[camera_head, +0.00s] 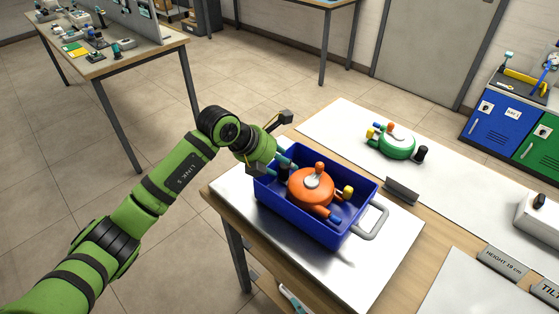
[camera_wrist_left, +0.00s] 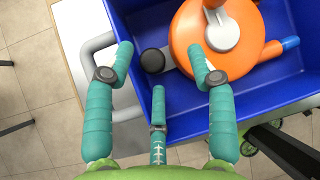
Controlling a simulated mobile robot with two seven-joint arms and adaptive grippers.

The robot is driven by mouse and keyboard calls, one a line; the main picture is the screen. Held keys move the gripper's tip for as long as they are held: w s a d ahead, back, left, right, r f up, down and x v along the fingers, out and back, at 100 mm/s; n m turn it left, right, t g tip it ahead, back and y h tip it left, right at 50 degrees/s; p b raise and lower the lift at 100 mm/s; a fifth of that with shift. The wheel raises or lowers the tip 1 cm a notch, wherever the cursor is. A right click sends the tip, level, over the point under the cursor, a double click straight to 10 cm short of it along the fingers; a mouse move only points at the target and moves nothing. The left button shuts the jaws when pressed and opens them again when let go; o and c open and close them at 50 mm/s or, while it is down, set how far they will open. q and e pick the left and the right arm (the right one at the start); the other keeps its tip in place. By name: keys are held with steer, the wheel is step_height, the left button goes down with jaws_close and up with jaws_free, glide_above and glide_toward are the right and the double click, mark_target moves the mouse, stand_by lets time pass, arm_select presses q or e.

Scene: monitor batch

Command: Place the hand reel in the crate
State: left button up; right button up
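An orange hand reel (camera_head: 312,189) with a grey hub plate, an orange knob and yellow, blue and black end pieces lies inside the blue crate (camera_head: 300,228). The crate stands on a pale mat at the table's near corner. My left gripper (camera_head: 287,164) is at the crate's far left side, over its inside edge. In the left wrist view the gripper (camera_wrist_left: 160,72) has its teal fingers spread, with the reel's black knob (camera_wrist_left: 153,61) beyond and between the tips. The reel body (camera_wrist_left: 190,35) appears beside one fingertip; contact cannot be told. My right gripper is out of view.
A green reel (camera_head: 391,143) lies on the white mat behind the crate. A grey handle (camera_head: 371,222) sticks out at the crate's right. A small dark sign block (camera_head: 401,190) stands close by. Blue and green cabinets (camera_head: 493,118) are at the far right.

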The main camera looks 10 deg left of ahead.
arm_select(q)
steer(key=shift+r, duration=0.2)
steer(key=b+v, duration=0.1)
steer(key=v, duration=1.1)
steer(key=shift+r, duration=0.45)
stand_by(2.4)
